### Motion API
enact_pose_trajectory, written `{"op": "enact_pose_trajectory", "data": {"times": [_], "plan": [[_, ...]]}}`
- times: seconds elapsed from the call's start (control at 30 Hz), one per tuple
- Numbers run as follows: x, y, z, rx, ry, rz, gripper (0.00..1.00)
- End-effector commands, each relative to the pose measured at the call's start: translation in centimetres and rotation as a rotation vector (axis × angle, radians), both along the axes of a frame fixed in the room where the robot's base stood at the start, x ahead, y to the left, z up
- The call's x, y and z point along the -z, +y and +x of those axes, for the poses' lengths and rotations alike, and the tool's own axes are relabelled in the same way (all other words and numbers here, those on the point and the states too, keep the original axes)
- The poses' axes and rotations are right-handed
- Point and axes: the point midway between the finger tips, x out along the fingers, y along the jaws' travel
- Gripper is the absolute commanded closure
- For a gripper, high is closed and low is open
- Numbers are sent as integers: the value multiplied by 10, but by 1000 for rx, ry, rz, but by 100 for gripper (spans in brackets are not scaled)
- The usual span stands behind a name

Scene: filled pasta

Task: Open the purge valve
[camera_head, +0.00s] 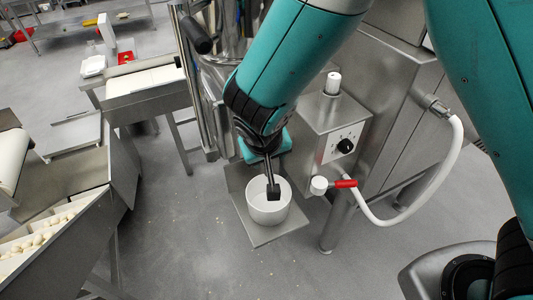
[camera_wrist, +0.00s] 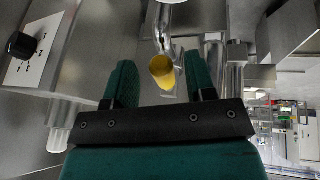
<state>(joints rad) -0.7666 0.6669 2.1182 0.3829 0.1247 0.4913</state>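In the wrist view a yellow cylindrical piece (camera_wrist: 162,72), seen nearly end-on, lies at a metal pipe fitting (camera_wrist: 163,30). It looks like a valve handle grip, but I cannot tell its turn position. My gripper (camera_wrist: 158,62) is open, with one green finger on each side of the yellow piece and gaps visible on both sides. I cannot tell how deep it is between the fingers. In the head view my gripper (camera_head: 268,150) is mostly hidden behind my wrist, above a white bucket (camera_head: 268,212). The yellow piece is hidden there.
The bucket stands on a metal shelf (camera_head: 247,228). A control box (camera_head: 320,140) with a black knob (camera_head: 345,146) stands close right of my wrist. A red-handled fitting (camera_head: 345,184) joins a white hose (camera_head: 418,205).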

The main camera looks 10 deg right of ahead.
Motion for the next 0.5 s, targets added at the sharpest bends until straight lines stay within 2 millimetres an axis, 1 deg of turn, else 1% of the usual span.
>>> {"op": "enact_pose_trajectory", "data": {"times": [0.17, 0.27, 0.37, 0.5], "plan": [[-2, 0, -1, 1, 0, 1, 49], [-10, 2, -4, 1, -2, 3, 49], [-26, 4, -11, 0, -4, 4, 49], [-58, 9, -26, -2, -4, 6, 49]]}}
